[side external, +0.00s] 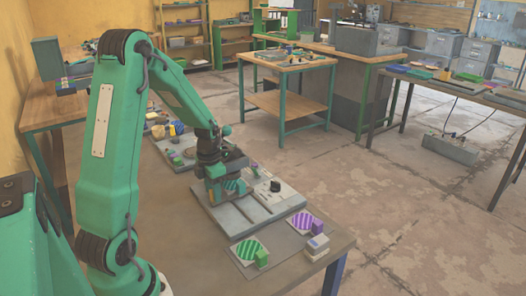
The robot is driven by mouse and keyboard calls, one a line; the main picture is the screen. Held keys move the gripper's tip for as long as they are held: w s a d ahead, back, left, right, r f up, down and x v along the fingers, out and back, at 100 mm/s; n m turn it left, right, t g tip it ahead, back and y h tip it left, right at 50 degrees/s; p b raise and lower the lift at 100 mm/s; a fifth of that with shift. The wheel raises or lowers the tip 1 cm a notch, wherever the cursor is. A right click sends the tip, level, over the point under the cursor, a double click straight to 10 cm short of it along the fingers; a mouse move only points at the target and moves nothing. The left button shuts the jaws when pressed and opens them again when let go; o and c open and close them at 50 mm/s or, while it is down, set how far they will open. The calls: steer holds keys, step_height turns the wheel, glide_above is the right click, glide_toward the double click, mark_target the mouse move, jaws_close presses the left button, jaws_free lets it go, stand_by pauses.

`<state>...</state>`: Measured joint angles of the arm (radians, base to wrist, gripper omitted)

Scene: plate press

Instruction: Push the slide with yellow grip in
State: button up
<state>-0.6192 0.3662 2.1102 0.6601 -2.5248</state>
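My gripper (222,198) is at the end of my green arm, low over the grey plate press (245,212) on the bench. A teal striped piece (233,187) shows at the fingers; I cannot tell if it is held or lies behind them. Whether the fingers are open or shut is too small to tell. No slide with a yellow grip can be made out clearly on the press. A small yellow part (172,130) shows behind it, among items at the far end of the bench. A black knob (275,186) stands on the press's pale right part.
In front of the press lie a green striped plate with a green grip (250,251) and a purple striped plate with a purple grip (306,222). A pale block (316,247) sits near the bench's right edge. Other workbenches stand farther back.

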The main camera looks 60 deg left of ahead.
steer(key=shift+r, duration=0.15)
steer(key=shift+r, duration=3.8)
steer(key=shift+d, duration=0.1)
steer(key=shift+d+r+m, duration=0.4)
steer(key=shift+d+m, duration=0.05)
steer(key=shift+m, duration=0.15)
steer(key=s+d+r+m+t, duration=0.2)
steer(key=d+m, duration=0.5)
steer(key=m, duration=0.4)
steer(key=s+d+r+m+t, duration=0.1)
steer(key=s+d+r+m, duration=0.3)
steer(key=d+m, duration=0.3)
steer(key=s+d+r+m+t, duration=0.2)
steer(key=d+r+m, duration=0.3)
steer(key=m, duration=1.1)
steer(key=shift+s+d+r+m+t, duration=0.3)
steer(key=shift+s+d+m, duration=0.1)
steer(key=shift+d, duration=0.65)
